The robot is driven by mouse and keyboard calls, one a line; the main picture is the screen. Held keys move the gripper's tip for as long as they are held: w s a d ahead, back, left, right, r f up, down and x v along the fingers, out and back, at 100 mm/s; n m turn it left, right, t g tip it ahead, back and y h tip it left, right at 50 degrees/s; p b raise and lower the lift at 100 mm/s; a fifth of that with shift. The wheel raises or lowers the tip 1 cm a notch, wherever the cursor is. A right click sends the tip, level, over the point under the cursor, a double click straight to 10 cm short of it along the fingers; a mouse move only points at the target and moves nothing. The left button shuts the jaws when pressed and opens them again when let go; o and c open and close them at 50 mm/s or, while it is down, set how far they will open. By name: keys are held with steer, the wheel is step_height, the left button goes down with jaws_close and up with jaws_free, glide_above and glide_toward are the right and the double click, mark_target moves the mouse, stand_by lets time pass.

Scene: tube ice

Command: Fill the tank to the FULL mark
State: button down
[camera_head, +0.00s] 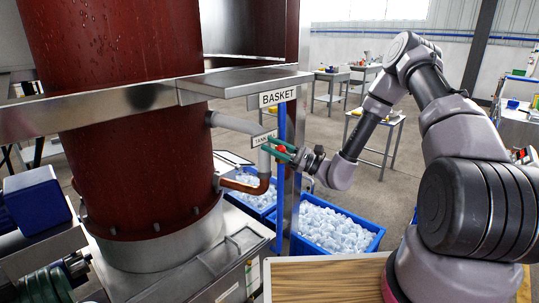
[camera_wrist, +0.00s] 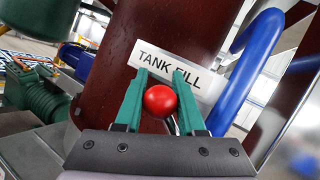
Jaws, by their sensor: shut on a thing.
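My gripper (camera_wrist: 160,100) has green fingers and is shut on a red ball knob (camera_wrist: 159,101) in the wrist view. In the head view my gripper (camera_head: 279,149) reaches from the right to the pipework beside the big dark red tank (camera_head: 120,110). The red knob (camera_head: 281,149) shows between the fingers there. A white TANK FILL label (camera_wrist: 178,72) is just behind the knob in the wrist view. In the head view the label (camera_head: 262,138) is partly covered. A copper pipe elbow (camera_head: 247,187) is below the gripper. I see no FULL mark or level gauge in either view.
A metal ledge (camera_head: 240,80) with a BASKET sign (camera_head: 278,97) overhangs the gripper. A blue post (camera_head: 281,190) stands close by. Blue crates of ice (camera_head: 340,228) stand on the floor behind. A wooden board (camera_head: 325,281) is at the front. A green motor (camera_wrist: 40,93) is at left.

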steer(key=shift+w+d+r+m+t, duration=0.4)
steer(key=shift+m+t, duration=0.35)
steer(key=shift+m, duration=0.3)
steer(key=shift+w+d+r+m+t, duration=0.35)
steer(key=shift+m+t, duration=0.35)
steer(key=shift+m, duration=0.3)
steer(key=shift+w+d+r+m+t, duration=0.3)
steer(key=shift+r+m+t, duration=0.15)
steer(key=shift+m+t, duration=0.45)
steer(key=shift+m, duration=0.25)
steer(key=c, duration=0.5)
jaws_free()
steer(key=v, duration=1.1)
steer(key=shift+w, duration=0.1)
